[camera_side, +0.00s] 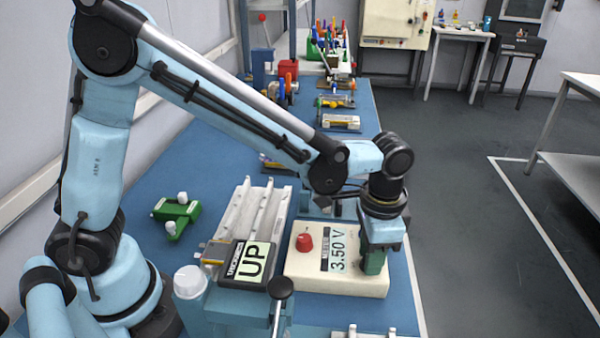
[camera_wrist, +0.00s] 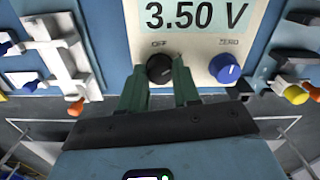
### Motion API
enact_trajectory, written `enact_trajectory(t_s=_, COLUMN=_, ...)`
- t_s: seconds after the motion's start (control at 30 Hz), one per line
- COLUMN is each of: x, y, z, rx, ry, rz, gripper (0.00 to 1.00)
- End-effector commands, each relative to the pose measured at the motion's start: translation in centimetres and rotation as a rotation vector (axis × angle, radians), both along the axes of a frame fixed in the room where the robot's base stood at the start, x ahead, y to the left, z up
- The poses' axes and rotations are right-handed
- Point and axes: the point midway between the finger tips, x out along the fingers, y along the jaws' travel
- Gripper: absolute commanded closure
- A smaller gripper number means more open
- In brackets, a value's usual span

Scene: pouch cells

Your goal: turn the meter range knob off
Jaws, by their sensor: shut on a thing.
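The meter (camera_side: 312,278) is a cream box on the blue bench in the side view, with a display (camera_side: 339,253) reading 3.50 V. It also shows at the top of the wrist view (camera_wrist: 205,45). The range knob (camera_wrist: 160,68) is black, with the label OFF above it. My gripper (camera_wrist: 159,73) has its green fingers closed on either side of this knob. In the side view my gripper (camera_side: 374,262) points down at the meter's right end and hides the knob there. The knob's pointer direction cannot be made out.
A blue knob (camera_wrist: 225,68) labelled ZERO sits close to the right finger. A red knob (camera_side: 304,242) stands at the meter's left. A box marked UP (camera_side: 250,262) and a pale channelled rack (camera_side: 262,208) lie left of the meter. A green part (camera_side: 176,214) lies farther left.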

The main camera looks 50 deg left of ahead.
Motion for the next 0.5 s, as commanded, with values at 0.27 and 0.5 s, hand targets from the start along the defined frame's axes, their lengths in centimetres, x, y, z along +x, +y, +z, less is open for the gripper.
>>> enact_trajectory(t_s=0.27, x=0.04, y=-0.05, z=0.01, rx=-0.001, ry=0.001, rz=0.231, gripper=0.99)
enact_trajectory(t_s=0.5, x=0.05, y=-0.06, z=0.01, rx=-0.001, ry=0.000, rz=0.458, gripper=0.99)
